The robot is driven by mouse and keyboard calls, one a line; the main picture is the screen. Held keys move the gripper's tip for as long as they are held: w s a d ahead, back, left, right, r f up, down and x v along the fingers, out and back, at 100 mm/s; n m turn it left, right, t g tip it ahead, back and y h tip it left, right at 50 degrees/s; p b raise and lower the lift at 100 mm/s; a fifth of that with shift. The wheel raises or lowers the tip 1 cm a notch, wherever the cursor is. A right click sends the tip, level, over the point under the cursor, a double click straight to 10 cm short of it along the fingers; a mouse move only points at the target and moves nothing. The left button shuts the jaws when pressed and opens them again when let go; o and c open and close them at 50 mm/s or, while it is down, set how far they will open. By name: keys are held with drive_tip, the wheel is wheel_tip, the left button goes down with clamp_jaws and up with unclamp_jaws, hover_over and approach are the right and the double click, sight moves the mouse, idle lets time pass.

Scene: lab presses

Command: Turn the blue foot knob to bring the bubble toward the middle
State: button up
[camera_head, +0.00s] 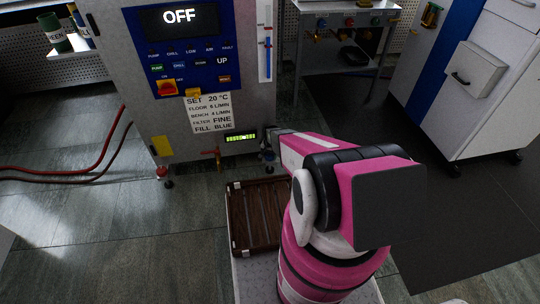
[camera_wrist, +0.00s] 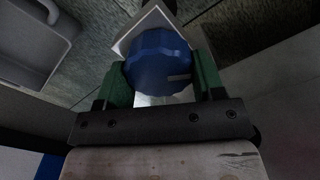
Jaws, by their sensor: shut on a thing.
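The blue foot knob (camera_wrist: 158,64) fills the space between the two green fingers of my gripper (camera_wrist: 160,80) in the wrist view. The gripper is shut on it, one finger on each side. A pale line marks the knob's face. In the head view my pink arm reaches to the lower right corner of the machine, and the fingers and knob are mostly hidden there. The bubble level (camera_head: 240,137) is a lit yellow-green strip low on the machine's front. Its bubble is too small to place.
The grey machine (camera_head: 135,80) has a blue panel reading OFF. A red knob (camera_head: 162,171) is at its left foot and a red-handled valve (camera_head: 217,157) low in front. A dark slatted tray (camera_head: 256,215) lies below the arm. A white cabinet (camera_head: 470,80) stands right.

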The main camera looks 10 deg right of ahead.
drive_tip(key=shift+n, duration=0.4)
drive_tip(key=n, duration=0.5)
drive_tip(key=shift+a, duration=0.15)
drive_tip(key=n, duration=0.6)
drive_tip(key=shift+a, duration=0.1)
idle(0.4)
drive_tip(key=o, duration=0.9)
drive_tip(key=shift+o, duration=0.2)
drive_tip(key=shift+r, duration=0.1)
